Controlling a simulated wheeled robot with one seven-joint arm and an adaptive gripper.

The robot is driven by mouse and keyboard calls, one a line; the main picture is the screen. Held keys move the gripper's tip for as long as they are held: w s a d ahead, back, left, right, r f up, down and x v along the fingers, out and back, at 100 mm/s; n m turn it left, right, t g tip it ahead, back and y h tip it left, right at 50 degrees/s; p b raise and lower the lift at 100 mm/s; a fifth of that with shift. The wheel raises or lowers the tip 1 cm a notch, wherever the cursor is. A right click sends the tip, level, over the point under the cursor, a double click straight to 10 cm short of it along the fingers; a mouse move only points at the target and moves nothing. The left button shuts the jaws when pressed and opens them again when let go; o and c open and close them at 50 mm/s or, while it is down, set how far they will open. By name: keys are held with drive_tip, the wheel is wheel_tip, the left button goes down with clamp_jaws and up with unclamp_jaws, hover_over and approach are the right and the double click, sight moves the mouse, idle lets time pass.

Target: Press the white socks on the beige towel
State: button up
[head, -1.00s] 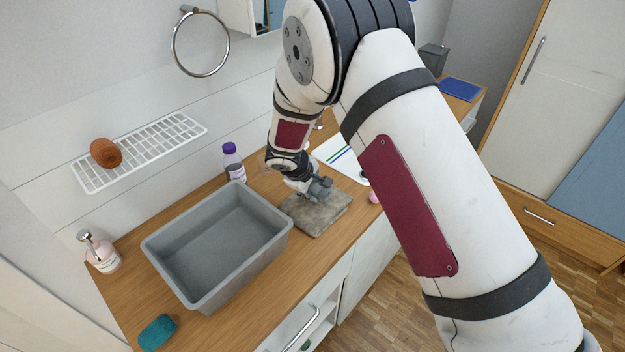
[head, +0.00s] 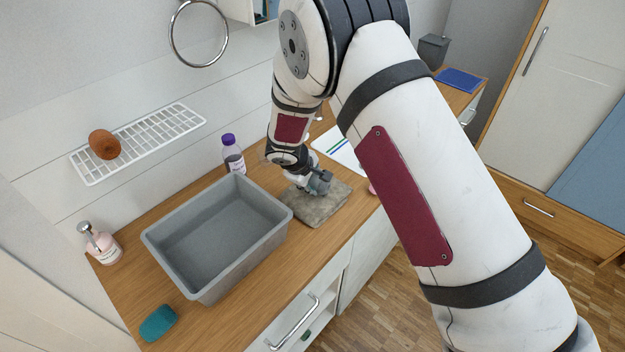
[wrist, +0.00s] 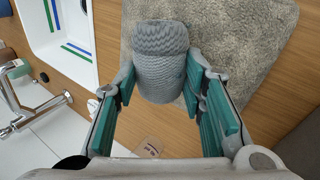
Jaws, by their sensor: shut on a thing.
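A rolled grey-white knitted bundle, the socks (wrist: 160,45), is between the teal-lined fingers of my gripper (wrist: 160,78) in the wrist view. The gripper is shut on the near part of the bundle. The beige-grey towel (wrist: 225,38) lies flat behind and beside the bundle, whose near end overlaps its edge in this view. In the head view my gripper (head: 317,184) is low over the back part of the towel (head: 322,207). The socks are mostly hidden there by the gripper. I cannot tell whether they touch the towel.
A grey tub (head: 170,255) stands left of the towel on the wooden counter. A purple-capped bottle (head: 233,155) stands behind the tub. A soap dispenser (head: 103,245) and a teal sponge (head: 158,322) are at the left. A partly open drawer (head: 318,318) shows below the counter.

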drive_tip(key=shift+f, duration=0.6)
idle(0.4)
drive_tip(key=shift+s+f, duration=0.1)
drive_tip(key=shift+f, duration=0.05)
idle(2.7)
drive_tip(key=shift+r+p, duration=0.35)
drive_tip(key=shift+r, duration=3.8)
